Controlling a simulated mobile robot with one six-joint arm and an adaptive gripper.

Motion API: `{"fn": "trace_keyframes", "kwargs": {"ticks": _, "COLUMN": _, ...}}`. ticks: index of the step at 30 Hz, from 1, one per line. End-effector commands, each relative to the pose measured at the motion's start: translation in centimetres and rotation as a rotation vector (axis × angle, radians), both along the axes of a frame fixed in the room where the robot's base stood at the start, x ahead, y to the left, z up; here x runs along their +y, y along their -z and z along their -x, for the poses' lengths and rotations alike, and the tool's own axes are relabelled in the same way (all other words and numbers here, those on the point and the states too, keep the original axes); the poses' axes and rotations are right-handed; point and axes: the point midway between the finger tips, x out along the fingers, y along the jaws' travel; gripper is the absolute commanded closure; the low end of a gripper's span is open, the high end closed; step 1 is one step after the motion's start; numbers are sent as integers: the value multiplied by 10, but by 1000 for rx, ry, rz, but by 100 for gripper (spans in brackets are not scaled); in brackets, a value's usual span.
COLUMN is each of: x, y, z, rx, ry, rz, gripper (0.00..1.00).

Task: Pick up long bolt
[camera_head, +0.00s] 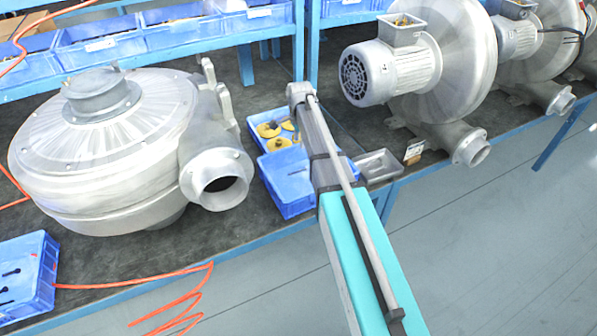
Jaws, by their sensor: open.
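Several small dark bolts (11,272) lie in the blue tray (45,283) at the lower left edge of the picture. They are too small here to tell which one is the long bolt. Another blue tray (283,207) on the bench, right of the large blower, holds a small dark piece (297,171) that I cannot identify. My own turquoise and grey structure hides part of that tray. My gripper does not show in this view, so its place relative to the bolts cannot be seen.
A large grey blower (120,130) lies on the dark bench between the trays. Yellow round parts (270,129) sit in a blue tray behind. A motor blower (392,72) stands at the right. An orange hose (130,281) crosses the front edge. Blue bins (100,45) line the back.

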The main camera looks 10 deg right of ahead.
Motion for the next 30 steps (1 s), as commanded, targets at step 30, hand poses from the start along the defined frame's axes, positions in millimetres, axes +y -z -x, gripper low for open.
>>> {"fn": "trace_keyframes", "kwargs": {"ticks": 30, "x": 2, "y": 39, "z": -2, "rx": 0, "ry": 12, "rz": 0, "gripper": 46}}
